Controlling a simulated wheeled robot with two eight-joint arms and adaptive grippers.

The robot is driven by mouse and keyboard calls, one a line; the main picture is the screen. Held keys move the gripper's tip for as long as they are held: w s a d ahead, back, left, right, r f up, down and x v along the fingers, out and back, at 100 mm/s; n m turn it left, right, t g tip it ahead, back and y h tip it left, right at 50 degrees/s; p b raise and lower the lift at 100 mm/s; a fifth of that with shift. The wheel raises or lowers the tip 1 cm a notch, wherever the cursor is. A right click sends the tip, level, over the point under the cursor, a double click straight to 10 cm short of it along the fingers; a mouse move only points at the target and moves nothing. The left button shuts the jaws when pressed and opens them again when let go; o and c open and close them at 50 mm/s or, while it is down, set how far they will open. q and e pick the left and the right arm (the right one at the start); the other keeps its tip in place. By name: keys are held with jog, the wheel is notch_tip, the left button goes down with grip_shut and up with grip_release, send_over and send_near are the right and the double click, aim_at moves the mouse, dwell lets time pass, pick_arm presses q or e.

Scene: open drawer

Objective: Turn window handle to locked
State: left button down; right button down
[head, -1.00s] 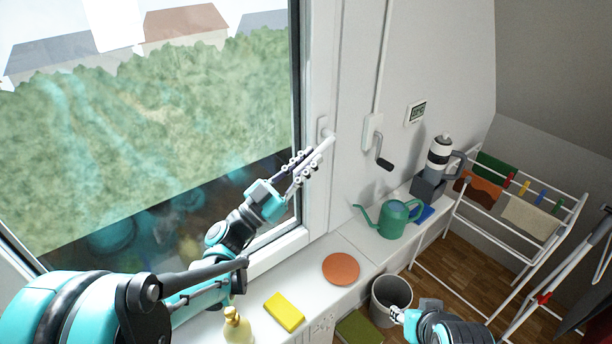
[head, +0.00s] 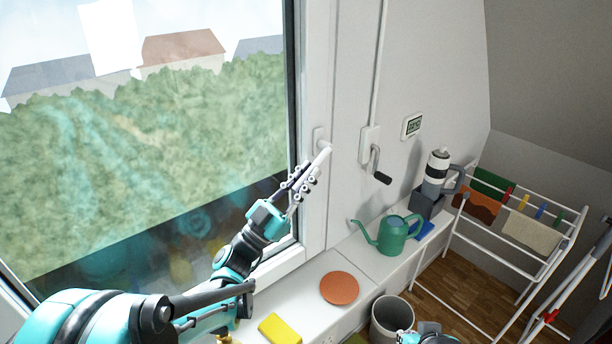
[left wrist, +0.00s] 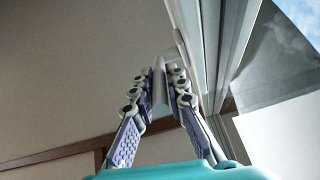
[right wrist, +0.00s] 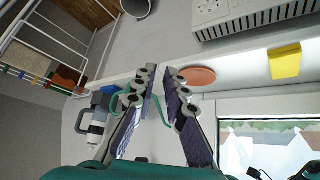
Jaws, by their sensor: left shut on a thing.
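The white window handle (head: 323,156) sits on the window frame. Its lever slants down and to the left from its mount. My left gripper (head: 304,180) is shut on the lever's lower end. In the left wrist view the pale lever (left wrist: 159,80) stands between the two fingers of the left gripper (left wrist: 160,84), which hide part of it. My right gripper (right wrist: 160,76) is empty, its fingertips a small gap apart. In the head view only a bit of the right arm shows at the bottom edge.
The sill (head: 310,285) holds an orange plate (head: 339,288), a yellow sponge (head: 280,329) and a green watering can (head: 392,236). A crank (head: 377,165) hangs on the wall right of the handle. A bin (head: 391,318) and a drying rack (head: 480,262) stand on the floor.

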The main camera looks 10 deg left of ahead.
jog(key=w+a+r+n+t+y, duration=0.1)
jog(key=w+a+r+n+y, duration=0.2)
jog(key=a+r, duration=0.6)
jog(key=w+a+r+n+t, duration=0.25)
jog(key=a+r+n, duration=0.25)
jog(key=r, duration=0.9)
jog(key=w+a+r+n+t+y, duration=0.1)
jog(key=w+a+r+n+y, duration=0.15)
jog(key=a+r+n, duration=0.6)
jog(key=w+f+m, duration=0.4)
jog(key=w, duration=0.6)
jog(key=shift+w+a+f, duration=0.25)
jog(key=shift+w+f, duration=0.1)
jog(key=shift+f, duration=0.05)
